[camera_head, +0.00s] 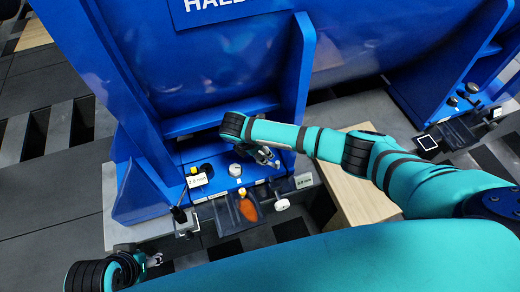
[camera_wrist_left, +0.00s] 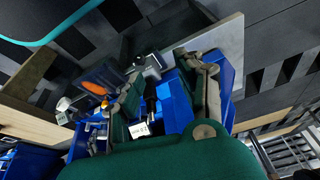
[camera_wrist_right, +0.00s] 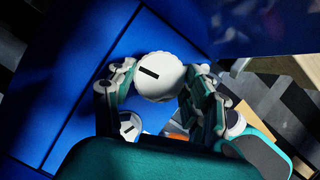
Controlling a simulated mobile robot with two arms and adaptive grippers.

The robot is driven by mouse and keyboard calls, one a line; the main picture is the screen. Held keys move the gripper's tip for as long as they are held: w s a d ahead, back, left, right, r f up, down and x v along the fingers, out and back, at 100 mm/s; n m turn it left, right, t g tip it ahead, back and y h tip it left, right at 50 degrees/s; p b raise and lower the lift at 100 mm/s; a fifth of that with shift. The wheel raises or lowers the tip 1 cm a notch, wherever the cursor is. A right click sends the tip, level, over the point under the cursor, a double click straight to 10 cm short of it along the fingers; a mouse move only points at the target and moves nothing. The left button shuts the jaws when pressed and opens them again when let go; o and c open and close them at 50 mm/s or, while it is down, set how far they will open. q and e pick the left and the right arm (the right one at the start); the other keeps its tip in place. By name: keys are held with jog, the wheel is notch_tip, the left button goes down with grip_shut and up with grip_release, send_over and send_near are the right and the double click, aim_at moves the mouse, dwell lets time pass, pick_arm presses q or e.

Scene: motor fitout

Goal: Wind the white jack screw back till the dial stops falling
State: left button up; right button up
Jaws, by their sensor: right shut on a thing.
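In the right wrist view the white round jack screw head (camera_wrist_right: 160,75), with a black bar mark, sits between the fingers of my right gripper (camera_wrist_right: 158,92), which is shut on it. In the head view my right gripper (camera_head: 262,157) is low over the blue motor foot (camera_head: 215,155). A smaller white round face with a dark line, perhaps the dial (camera_wrist_right: 129,127), lies just below the screw head; its reading is too small to tell. My left gripper (camera_head: 152,260) is open and empty at lower left, fingers apart in the left wrist view (camera_wrist_left: 165,90).
An orange part (camera_head: 248,210) and another white knob (camera_head: 282,204) are at the front of the foot. Open floor lies at left.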

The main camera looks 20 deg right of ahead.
jog(key=n+p, duration=0.2)
jog(key=p, duration=0.1)
jog(key=shift+s+r+t+y, duration=0.15)
jog(key=shift+r+t+y, duration=0.05)
jog(key=shift+t+y, duration=0.1)
jog(key=n+t+p, duration=0.1)
jog(key=n+p, duration=0.2)
jog(key=shift+f+n+y, duration=0.1)
jog(key=shift+n+y, duration=0.2)
jog(key=shift+y, duration=0.1)
pick_arm(q)
jog(key=s+f+g, duration=0.1)
jog(key=s+f, duration=0.2)
jog(key=f, duration=2)
jog(key=shift+s+p, duration=0.15)
jog(key=shift+p, duration=0.2)
pick_arm(e)
jog(key=shift+f+n, duration=0.1)
jog(key=shift+n, duration=0.2)
pick_arm(q)
jog(key=shift+g, duration=0.3)
jog(key=shift+a, duration=0.1)
pick_arm(e)
jog(key=o, duration=1.2)
jog(key=shift+d, duration=0.1)
jog(key=v, duration=1.2)
jog(key=shift+s, duration=0.1)
